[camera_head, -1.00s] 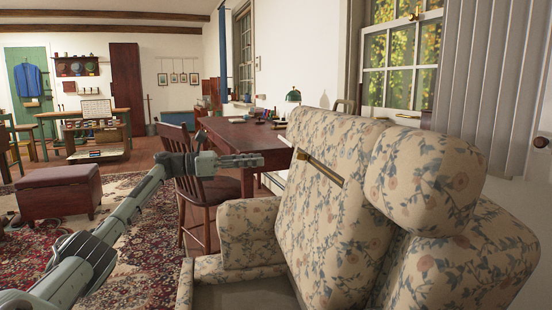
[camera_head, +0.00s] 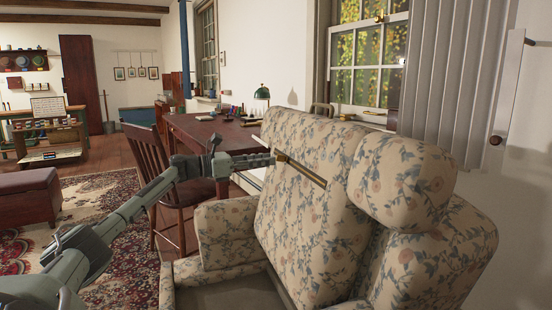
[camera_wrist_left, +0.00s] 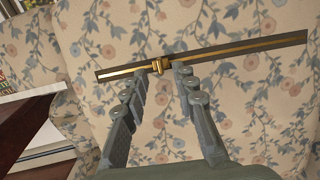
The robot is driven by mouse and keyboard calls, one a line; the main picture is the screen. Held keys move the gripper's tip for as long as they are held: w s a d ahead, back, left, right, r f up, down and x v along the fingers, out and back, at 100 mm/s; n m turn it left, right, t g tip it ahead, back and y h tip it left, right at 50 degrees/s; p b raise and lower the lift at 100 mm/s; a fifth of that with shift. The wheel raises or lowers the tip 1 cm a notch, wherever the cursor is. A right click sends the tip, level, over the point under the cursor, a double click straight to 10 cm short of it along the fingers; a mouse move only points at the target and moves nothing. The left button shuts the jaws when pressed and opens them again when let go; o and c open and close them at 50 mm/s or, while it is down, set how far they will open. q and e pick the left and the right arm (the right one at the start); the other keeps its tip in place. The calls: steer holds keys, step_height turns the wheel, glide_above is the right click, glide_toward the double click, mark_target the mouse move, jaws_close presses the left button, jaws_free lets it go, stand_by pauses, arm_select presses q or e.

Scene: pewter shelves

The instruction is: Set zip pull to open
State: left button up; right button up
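The zip (camera_head: 306,172) is a dark slanted strip edged with brass on the back cushion of the floral armchair (camera_head: 298,215). The small brass zip pull (camera_head: 281,158) is near the strip's upper left end. In the left wrist view the zip (camera_wrist_left: 240,49) crosses the fabric, and the zip pull (camera_wrist_left: 159,66) sits nearer its left end. My left gripper (camera_head: 273,160) points at the pull. In the left wrist view the fingertips of my left gripper (camera_wrist_left: 166,70) are slightly apart, with the pull between them, closer to the left finger. Contact cannot be told. My right gripper is out of view.
A dark red desk (camera_head: 215,132) with a green lamp (camera_head: 262,93) stands behind the chair. A wooden chair (camera_head: 180,205) is close beyond my left arm. The armchair's armrest (camera_head: 225,220) lies below the gripper.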

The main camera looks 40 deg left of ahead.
mark_target(281, 159)
arm_select(q)
steer(key=x, duration=0.3)
steer(key=shift+w+d, duration=0.1)
steer(key=shift+w, duration=0.15)
jaws_close()
